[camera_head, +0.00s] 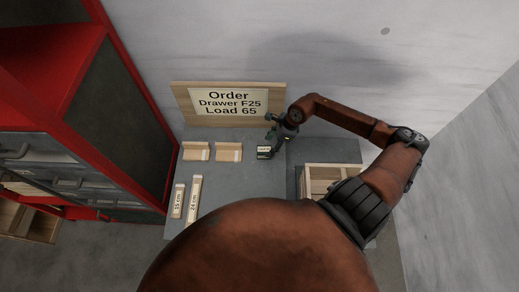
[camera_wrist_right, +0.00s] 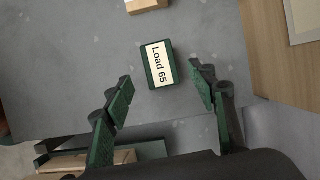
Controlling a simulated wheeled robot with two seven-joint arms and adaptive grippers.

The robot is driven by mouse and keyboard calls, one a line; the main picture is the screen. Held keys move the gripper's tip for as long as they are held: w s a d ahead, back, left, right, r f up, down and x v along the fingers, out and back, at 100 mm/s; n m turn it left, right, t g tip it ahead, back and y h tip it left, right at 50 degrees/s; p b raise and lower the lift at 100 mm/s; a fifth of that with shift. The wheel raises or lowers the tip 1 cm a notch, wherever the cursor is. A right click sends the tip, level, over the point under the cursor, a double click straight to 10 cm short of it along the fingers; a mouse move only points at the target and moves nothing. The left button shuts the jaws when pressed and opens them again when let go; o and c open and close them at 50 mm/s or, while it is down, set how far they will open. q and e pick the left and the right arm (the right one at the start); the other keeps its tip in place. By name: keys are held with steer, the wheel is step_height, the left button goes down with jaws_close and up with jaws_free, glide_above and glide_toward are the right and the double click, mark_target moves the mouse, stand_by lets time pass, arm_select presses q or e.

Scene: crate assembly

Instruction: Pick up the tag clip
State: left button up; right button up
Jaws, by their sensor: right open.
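The tag clip (camera_head: 264,153) is a small dark green block with a white label. It lies on the grey table, in front of the order sign. In the right wrist view the tag clip (camera_wrist_right: 159,64) shows its label, "Load 65". My right gripper (camera_head: 271,136) is just beside and above it in the head view. In the right wrist view my right gripper (camera_wrist_right: 160,80) has its green fingers spread wide, one on each side of the clip, and holds nothing. Contact with the clip is not visible. My left gripper is not in view.
A wooden sign (camera_head: 229,104) stands behind. Two wooden blocks (camera_head: 196,151) (camera_head: 228,152) and two labelled strips (camera_head: 178,201) (camera_head: 194,198) lie left. A wooden crate (camera_head: 303,181) stands right, partly hidden by my arm. A red drawer cabinet (camera_head: 125,60) is at far left.

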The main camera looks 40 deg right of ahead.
mark_target(266, 149)
steer(key=shift+x, duration=0.8)
steer(key=x, duration=0.4)
steer(key=shift+w+f, duration=0.2)
steer(key=shift+a+f, duration=0.1)
steer(key=shift+f, duration=0.05)
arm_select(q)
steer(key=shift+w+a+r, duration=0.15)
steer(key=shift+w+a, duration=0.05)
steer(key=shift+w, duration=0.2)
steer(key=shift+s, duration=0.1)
arm_select(e)
steer(key=shift+c, duration=0.4)
steer(key=c, duration=0.5)
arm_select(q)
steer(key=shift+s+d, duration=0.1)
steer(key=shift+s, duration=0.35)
arm_select(e)
steer(key=c, duration=0.7)
